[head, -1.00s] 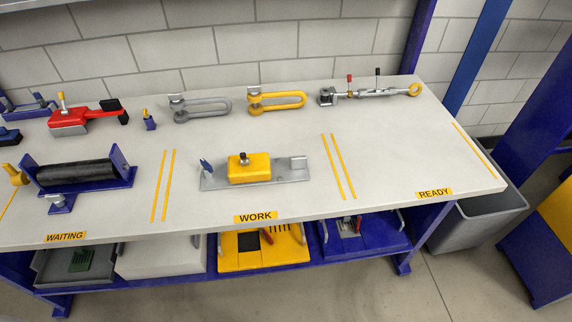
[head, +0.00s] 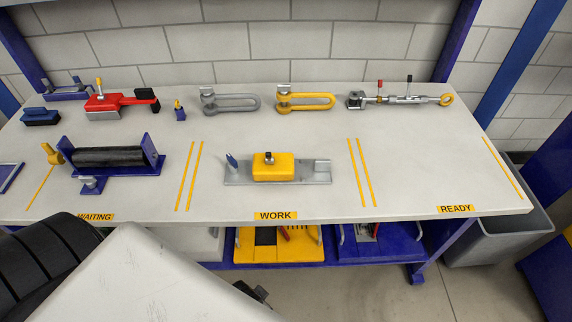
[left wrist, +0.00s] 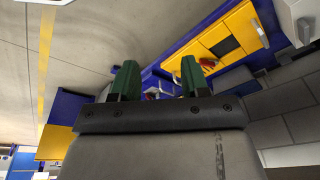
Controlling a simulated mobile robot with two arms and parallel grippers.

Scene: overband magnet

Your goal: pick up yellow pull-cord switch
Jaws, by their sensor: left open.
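The yellow pull-cord switch (head: 273,167) sits on a grey metal base plate (head: 318,174) in the WORK area of the table. It is a yellow box with a dark knob on top, and a blue lever stands at the plate's left end. My left arm comes in at the lower left of the head view, below the table's front edge, and its gripper is mostly hidden there. In the left wrist view my left gripper (left wrist: 154,82) has two green fingertips apart with nothing between them. My right gripper is not in view.
The white table (head: 420,190) carries a roller on a blue bracket (head: 108,157) at left. Along the back are a red tool (head: 116,102), a grey shackle (head: 230,104), a yellow shackle (head: 305,101) and a turnbuckle (head: 400,99). The right side of the tabletop is clear.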

